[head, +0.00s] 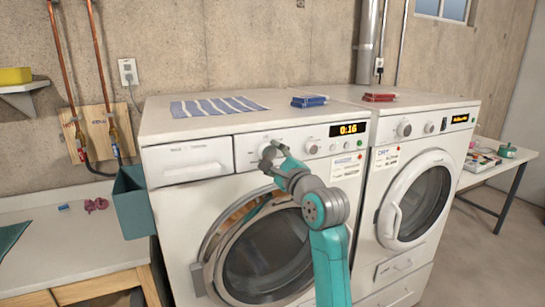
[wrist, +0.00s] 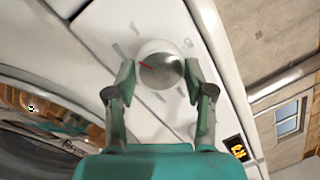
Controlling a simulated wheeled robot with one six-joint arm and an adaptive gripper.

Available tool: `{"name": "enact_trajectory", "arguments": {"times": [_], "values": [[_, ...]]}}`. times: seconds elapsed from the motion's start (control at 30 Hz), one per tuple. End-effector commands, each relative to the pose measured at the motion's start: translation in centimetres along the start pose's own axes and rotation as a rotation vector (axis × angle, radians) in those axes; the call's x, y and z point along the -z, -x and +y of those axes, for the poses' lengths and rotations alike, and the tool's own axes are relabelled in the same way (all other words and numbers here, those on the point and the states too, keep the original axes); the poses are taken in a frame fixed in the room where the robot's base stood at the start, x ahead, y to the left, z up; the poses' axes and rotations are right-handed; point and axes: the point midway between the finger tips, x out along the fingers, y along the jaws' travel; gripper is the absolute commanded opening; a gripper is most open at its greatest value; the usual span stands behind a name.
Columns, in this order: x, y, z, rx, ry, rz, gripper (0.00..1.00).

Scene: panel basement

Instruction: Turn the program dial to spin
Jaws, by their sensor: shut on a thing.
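The program dial (wrist: 160,62) is a round white knob with a red pointer line, on the washer's (head: 230,190) control panel. The red line points toward the left of the wrist view. My gripper (wrist: 159,76) is shut on the dial, one finger on each side. In the head view my gripper (head: 272,156) reaches the panel left of the lit display (head: 348,129), which reads 0:16, and mostly hides the dial. Printed marks surround the dial; I cannot read which one is spin.
A dryer (head: 425,150) stands to the right. A striped cloth (head: 215,106), a blue item (head: 309,101) and a red item (head: 378,97) lie on top. A teal bin (head: 133,203) hangs at the left.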

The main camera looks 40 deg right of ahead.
Motion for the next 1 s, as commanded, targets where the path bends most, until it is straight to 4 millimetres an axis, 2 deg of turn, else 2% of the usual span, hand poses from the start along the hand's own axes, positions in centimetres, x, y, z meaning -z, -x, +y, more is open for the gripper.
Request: {"name": "enact_trajectory", "arguments": {"times": [0.2,0.5,1.0], "values": [[0.02,-0.03,0.27,0.019,-0.181,0.017,0.18],[0.01,-0.03,0.35,0.039,-0.361,0.033,0.18],[-0.01,-0.04,0.40,0.049,-0.444,0.040,0.18]]}}
